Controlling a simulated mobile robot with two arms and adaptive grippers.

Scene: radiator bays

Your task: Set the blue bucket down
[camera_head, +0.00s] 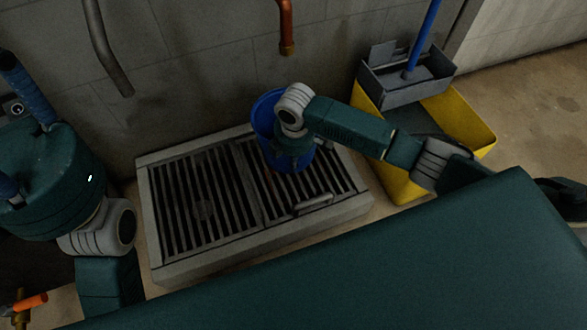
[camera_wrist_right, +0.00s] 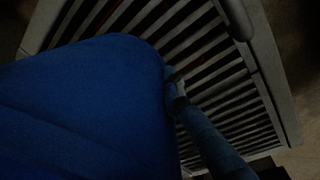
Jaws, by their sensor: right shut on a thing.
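The blue bucket (camera_head: 262,112) is over the back right part of the slatted floor grate (camera_head: 150,215) in the head view. My right gripper (camera_head: 291,150) is at the bucket's near side and shut on it; my wrist hides the fingertips and much of the bucket. In the right wrist view the bucket (camera_wrist_right: 80,110) fills the left half, with the grate's slats (camera_wrist_right: 220,70) beyond it. I cannot tell whether the bucket's bottom touches the grate. My left arm shows at the left of the head view, but its gripper is not visible.
A copper pipe (camera_head: 286,28) hangs down the wall behind the bucket. A grey pipe (camera_head: 106,50) is on the wall further left. A yellow mop bucket (camera_head: 465,118) with a grey wringer stands right of the grate. A metal handle (camera_head: 314,203) lies on the grate's front. The grate's left half is clear.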

